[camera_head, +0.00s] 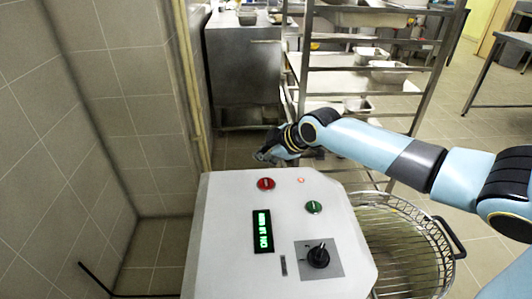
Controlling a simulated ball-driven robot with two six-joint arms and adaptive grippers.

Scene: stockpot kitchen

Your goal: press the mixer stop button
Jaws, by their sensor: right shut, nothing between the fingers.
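The white mixer control panel (225,215) fills the lower middle of the head view. A red button (266,184), which looks like the stop button, sits near its far edge. A green button (314,207) is to the right and nearer. My right gripper (264,156) comes in from the right and is shut and empty. In the picture it shows just beyond the panel's far edge, above the red button and apart from it. My left gripper is not in view.
A green-lit display (262,231) and a black rotary knob (318,257) are on the panel. A wire guard over a bowl (412,251) is at the right. A steel rack (363,76) stands behind. A tiled wall (70,130) bounds the left.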

